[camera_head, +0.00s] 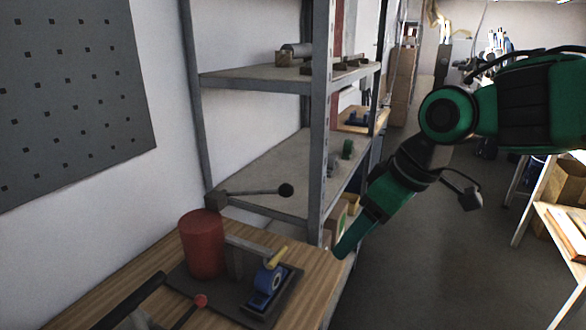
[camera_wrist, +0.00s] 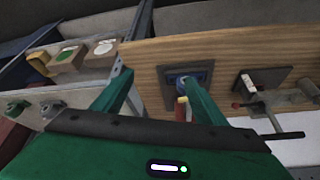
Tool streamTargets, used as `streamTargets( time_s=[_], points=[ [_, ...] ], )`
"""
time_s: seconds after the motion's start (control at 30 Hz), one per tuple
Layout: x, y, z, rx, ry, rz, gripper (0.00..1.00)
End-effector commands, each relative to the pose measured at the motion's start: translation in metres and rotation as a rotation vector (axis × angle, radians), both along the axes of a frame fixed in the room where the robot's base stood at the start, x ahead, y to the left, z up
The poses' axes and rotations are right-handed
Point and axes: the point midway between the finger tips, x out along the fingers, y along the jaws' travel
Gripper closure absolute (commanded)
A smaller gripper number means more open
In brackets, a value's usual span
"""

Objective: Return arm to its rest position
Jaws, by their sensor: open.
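My green arm reaches in from the right of the head view, and my gripper (camera_head: 352,236) points down and left beside the wooden workbench's right end. In the wrist view both green fingers of my gripper (camera_wrist: 155,84) stand wide apart with nothing held between them. Beyond them, a blue device (camera_wrist: 184,80) with a yellow and red handle sits in a dark tray on the bench. In the head view the blue device (camera_head: 268,277) is left of my gripper, apart from it.
The wooden bench (camera_head: 312,270) also carries a red cylinder (camera_head: 203,245), a black-balled lever (camera_head: 285,190) and a red knob (camera_head: 200,300). A grey metal shelf (camera_head: 319,120) stands close left of my arm. Open floor (camera_head: 415,270) lies right of the bench; another table (camera_head: 560,235) is further right.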

Motion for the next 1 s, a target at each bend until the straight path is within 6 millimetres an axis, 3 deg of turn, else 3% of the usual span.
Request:
streamTargets(
  time_s=[0.03,0.17,0.3,0.4,0.5,0.63,1.0],
  points=[
    [0.000,-0.031,-0.009,-0.014,0.031,-0.112,0.34],
    [-0.015,-0.112,-0.035,-0.051,0.128,-0.425,0.34],
    [-0.054,-0.189,-0.062,-0.075,0.243,-0.766,0.34],
    [-0.090,-0.228,-0.078,-0.084,0.324,-0.984,0.34],
    [-0.122,-0.253,-0.089,-0.087,0.389,-1.153,0.34],
    [-0.148,-0.268,-0.097,-0.087,0.442,-1.282,0.34],
    [-0.155,-0.272,-0.099,-0.088,0.456,-1.318,0.34]
  ],
)
